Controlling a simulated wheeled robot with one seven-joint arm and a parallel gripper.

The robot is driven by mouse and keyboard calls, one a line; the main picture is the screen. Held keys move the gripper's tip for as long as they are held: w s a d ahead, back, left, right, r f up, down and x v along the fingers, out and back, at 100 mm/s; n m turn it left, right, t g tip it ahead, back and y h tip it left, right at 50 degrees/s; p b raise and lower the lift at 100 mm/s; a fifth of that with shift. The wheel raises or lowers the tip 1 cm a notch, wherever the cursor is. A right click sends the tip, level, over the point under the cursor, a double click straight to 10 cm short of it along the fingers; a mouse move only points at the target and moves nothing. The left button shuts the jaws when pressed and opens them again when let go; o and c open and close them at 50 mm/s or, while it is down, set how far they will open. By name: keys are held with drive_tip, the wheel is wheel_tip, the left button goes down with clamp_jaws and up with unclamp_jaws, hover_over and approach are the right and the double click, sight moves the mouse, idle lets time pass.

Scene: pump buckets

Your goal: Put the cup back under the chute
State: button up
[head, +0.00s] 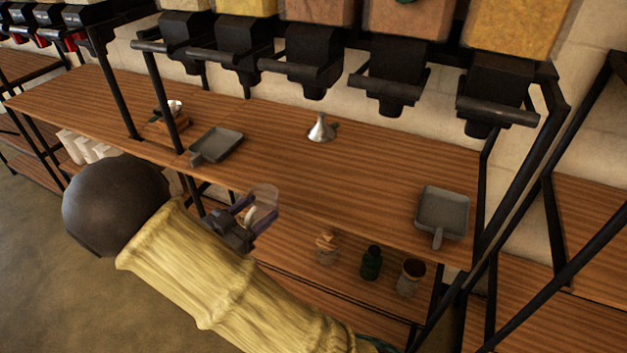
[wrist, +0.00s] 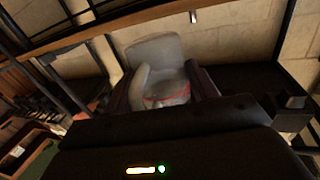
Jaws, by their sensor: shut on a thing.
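The cup (head: 265,194) is pale and see-through, with a handle. My gripper (head: 254,214) is shut on it and holds it in front of the wooden counter's (head: 280,165) front edge. In the wrist view the cup (wrist: 157,52) sits between the dark fingers of my gripper (wrist: 160,90), its handle towards me, with a red mark low on its side. It looks tilted in the head view. Several black chutes (head: 315,72) hang under the filled bins above the back of the counter. Which chute belongs to the cup I cannot tell.
A metal funnel (head: 321,130) stands mid-counter. Grey square scoops lie left (head: 218,145) and right (head: 442,212). Jars, including a dark green one (head: 371,263), stand on the lower shelf. Black posts (head: 163,98) rise at the counter. The counter between funnel and right scoop is clear.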

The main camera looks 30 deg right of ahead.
drive_tip(key=x, duration=1.4)
drive_tip(key=shift+w, duration=0.1)
drive_tip(key=shift+d, duration=0.1)
drive_tip(key=x, duration=0.4)
drive_tip(key=shift+f, duration=0.35)
drive_tip(key=shift+f+b, duration=0.15)
drive_tip(key=shift+b, duration=0.15)
drive_tip(key=o, duration=1.1)
drive_tip(key=shift+o, duration=0.2)
